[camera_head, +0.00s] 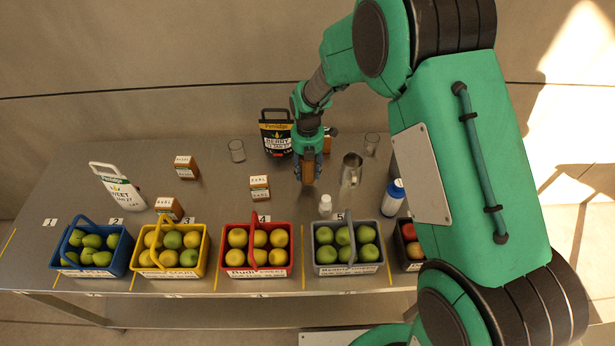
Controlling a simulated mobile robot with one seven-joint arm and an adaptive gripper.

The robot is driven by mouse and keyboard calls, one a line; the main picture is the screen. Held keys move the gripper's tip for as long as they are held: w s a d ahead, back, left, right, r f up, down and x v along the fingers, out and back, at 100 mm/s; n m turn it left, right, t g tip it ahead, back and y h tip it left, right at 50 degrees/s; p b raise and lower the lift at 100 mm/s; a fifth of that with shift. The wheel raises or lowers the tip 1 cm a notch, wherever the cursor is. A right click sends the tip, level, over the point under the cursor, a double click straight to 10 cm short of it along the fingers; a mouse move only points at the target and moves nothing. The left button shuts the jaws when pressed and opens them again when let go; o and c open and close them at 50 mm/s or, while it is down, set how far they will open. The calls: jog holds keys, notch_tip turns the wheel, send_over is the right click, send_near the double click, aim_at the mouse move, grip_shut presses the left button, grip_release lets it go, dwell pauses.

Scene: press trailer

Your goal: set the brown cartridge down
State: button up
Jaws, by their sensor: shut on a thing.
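My gripper (309,160) points down over the back middle of the metal table. It is shut on a brown cartridge (308,171), which hangs between its fingers and is partly covered by them. Whether the cartridge touches the table cannot be told from this view. Other brown boxes with white labels stand on the table: one at the back left (187,167), one behind the yellow basket (168,208), and one in the middle (259,188). Another brown item (329,138) is partly hidden behind the gripper.
Blue (119,256), yellow (203,262), red (287,260) and grey (377,258) fruit baskets line the front edge.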

aim_at(308, 163)
dwell(0.3)
jog(key=shift+f, duration=1.8)
jog(key=shift+f, duration=0.15)
jog(key=o, duration=1.5)
jog(key=shift+c, duration=0.2)
notch_tip(308, 163, up, 12)
jog(key=shift+r+p, duration=0.15)
jog(key=shift+p, duration=0.35)
